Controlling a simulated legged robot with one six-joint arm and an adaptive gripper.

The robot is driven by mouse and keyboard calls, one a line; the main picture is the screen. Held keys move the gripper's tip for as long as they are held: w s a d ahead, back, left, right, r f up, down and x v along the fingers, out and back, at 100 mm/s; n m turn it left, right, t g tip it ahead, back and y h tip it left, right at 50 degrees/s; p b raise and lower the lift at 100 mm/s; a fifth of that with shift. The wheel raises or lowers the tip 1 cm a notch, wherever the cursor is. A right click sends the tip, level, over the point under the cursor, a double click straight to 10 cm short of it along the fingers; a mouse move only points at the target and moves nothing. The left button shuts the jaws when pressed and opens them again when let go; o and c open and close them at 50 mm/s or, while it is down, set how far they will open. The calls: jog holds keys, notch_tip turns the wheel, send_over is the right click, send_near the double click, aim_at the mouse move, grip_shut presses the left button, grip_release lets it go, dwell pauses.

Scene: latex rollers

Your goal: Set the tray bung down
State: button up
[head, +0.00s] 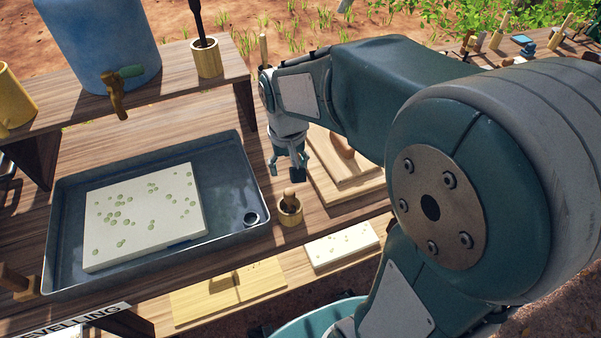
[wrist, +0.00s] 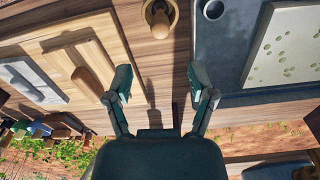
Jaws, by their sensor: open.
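The tray bung (head: 291,196) is a small knobbed wooden plug. It stands upright in a round wooden cup (head: 290,215) on the bench, just right of the grey metal tray (head: 62,225). In the wrist view the bung (wrist: 160,20) is at the top centre, inside the cup's pale rim. My gripper (head: 287,166) is open and empty, above and behind the bung, apart from it. In the wrist view my gripper's fingers (wrist: 160,86) are spread wide with bare bench between them. The tray's round drain hole (head: 251,218) is uncovered in its right front corner.
A pale spotted slab (head: 145,215) lies in the tray. A wooden board with a handled block (head: 342,158) lies right of the bung. A raised shelf (head: 150,88) holds a blue tapped vessel (head: 105,45) behind.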

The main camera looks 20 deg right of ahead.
jog(key=s+r+n+t, duration=0.1)
jog(key=s+r+t, duration=0.4)
jog(key=s+r, duration=0.4)
jog(key=s, duration=0.4)
